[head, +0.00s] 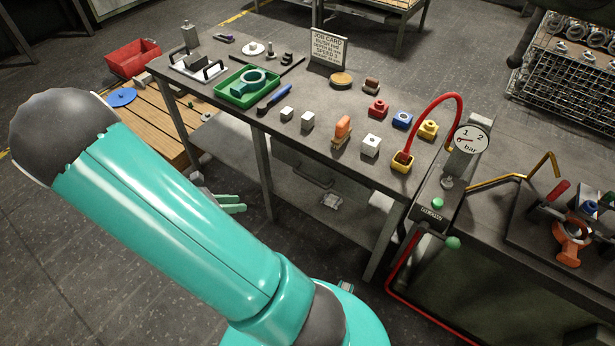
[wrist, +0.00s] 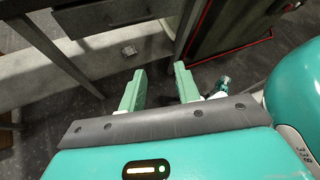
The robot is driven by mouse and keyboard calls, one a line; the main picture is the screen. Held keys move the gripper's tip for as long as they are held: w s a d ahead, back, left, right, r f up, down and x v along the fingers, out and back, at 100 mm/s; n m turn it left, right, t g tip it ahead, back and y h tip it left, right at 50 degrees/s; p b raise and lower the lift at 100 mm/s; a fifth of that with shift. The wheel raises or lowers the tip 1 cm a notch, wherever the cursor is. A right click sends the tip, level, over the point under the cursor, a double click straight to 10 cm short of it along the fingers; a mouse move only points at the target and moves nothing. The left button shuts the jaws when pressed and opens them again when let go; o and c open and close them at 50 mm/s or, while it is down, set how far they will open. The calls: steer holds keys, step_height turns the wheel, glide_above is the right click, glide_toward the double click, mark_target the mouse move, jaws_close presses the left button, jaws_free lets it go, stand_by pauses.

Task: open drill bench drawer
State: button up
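The bench (head: 300,145) stands across the middle of the head view, with a job card (head: 328,48) on top. A dark grey drawer front (wrist: 105,14) hangs under a bench at the top of the wrist view, partly cut off by the frame edge. A handle-like bar (head: 318,182) shows under the bench's front edge in the head view. My gripper (head: 242,203) is low in front of the bench, left of that bar. In the wrist view my gripper (wrist: 157,72) has its two green fingers apart with nothing between them, short of the drawer front.
Bench legs (head: 263,175) stand close to my gripper. A lower shelf (wrist: 85,62) runs beneath the bench. A red hose (head: 432,105) and a gauge (head: 471,139) are at the right end. A wooden pallet (head: 165,118) lies at left. Floor in front is open.

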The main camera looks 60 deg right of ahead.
steer(key=s+d+f+n+h, duration=0.3)
steer(key=d+f+n+h, duration=0.3)
steer(key=d+f+n, duration=0.3)
steer(key=n+t+h, duration=0.4)
steer(key=n+h, duration=0.1)
steer(key=n, duration=0.5)
glide_toward(309, 177)
steer(key=shift+n, duration=0.3)
steer(key=x, duration=1)
steer(key=shift+f, duration=0.4)
steer(key=shift+c, duration=0.4)
jaws_close()
